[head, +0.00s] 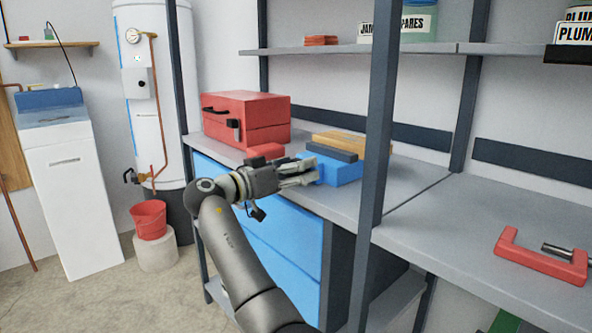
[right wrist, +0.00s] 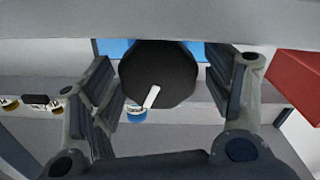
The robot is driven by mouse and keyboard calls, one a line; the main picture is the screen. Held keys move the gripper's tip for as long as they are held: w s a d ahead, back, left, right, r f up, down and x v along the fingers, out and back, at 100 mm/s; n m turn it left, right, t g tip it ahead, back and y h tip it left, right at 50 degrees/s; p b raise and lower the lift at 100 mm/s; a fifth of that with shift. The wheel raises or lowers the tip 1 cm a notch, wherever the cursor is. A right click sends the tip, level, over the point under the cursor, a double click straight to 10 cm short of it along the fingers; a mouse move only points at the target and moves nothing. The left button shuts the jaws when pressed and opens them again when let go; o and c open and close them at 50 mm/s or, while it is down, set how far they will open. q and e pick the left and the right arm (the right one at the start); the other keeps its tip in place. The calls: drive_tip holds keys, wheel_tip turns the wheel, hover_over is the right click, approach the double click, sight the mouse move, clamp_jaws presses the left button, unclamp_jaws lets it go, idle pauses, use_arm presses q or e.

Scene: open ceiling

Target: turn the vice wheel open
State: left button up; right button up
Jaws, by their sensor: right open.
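The blue vice (head: 343,172) with a dark grey jaw sits on the grey workbench. In the right wrist view its round black wheel (right wrist: 160,85) faces my camera, with a short white handle (right wrist: 152,97) on its face. Blue (right wrist: 115,47) shows behind the wheel. My right gripper (head: 300,174) is at the vice's left front side. Its fingers are open and stand on both sides of the wheel, with gaps visible. In the head view my gripper hides the wheel. My left gripper is not in view.
A red toolbox (head: 245,118) stands left of the vice, with a small red object (head: 265,150) between them. A dark shelf post (head: 378,120) rises right of the vice. A red C-shaped frame (head: 541,262) lies on the right bench. Blue drawers (head: 282,232) are below.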

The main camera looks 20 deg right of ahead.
sight(296, 160)
wheel_tip(296, 160, up, 10)
idle(0.6)
